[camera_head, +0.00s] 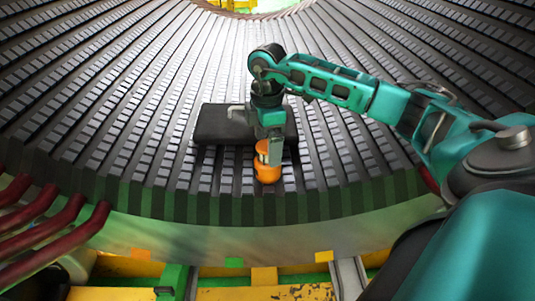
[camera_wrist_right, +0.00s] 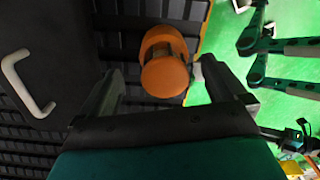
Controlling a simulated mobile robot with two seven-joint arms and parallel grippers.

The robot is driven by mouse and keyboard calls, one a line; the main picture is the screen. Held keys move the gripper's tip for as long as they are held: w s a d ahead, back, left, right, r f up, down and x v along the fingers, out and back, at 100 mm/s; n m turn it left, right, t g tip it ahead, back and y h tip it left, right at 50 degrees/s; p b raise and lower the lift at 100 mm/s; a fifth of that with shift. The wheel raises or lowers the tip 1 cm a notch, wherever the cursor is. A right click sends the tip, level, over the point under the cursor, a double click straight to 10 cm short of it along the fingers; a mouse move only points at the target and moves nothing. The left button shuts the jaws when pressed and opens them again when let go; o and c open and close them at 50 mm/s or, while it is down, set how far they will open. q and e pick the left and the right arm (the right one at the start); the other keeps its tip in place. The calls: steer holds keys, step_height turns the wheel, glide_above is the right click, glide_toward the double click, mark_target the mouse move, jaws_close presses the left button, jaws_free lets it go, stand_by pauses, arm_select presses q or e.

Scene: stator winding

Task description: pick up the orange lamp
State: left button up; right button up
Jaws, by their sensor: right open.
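The orange lamp (camera_head: 266,173) stands on the dark ridged stator surface near its front edge. In the right wrist view the lamp (camera_wrist_right: 165,70) shows a round orange end and a dark band, between and beyond my fingers. My right gripper (camera_head: 270,150) reaches down over the lamp and hides part of it in the head view. In the right wrist view the right gripper (camera_wrist_right: 168,95) is open, with one finger on each side of the lamp. I cannot tell whether a finger touches it. My left gripper is not in view.
A black case (camera_head: 220,125) with a pale handle (camera_wrist_right: 25,85) lies right behind the lamp, close to my right gripper. Dark red bars (camera_head: 60,220) stick in at the left. The stator's front edge (camera_head: 250,208) drops off just in front of the lamp.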

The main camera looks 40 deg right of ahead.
mark_target(266, 174)
steer(key=f, duration=0.1)
steer(key=f+b, duration=0.1)
steer(key=f, duration=0.2)
steer(key=shift+s+f, duration=0.25)
steer(key=shift+f, duration=0.1)
steer(key=shift+r, duration=0.1)
steer(key=c, duration=1.1)
steer(key=shift+c, duration=0.5)
steer(key=shift+r, duration=0.1)
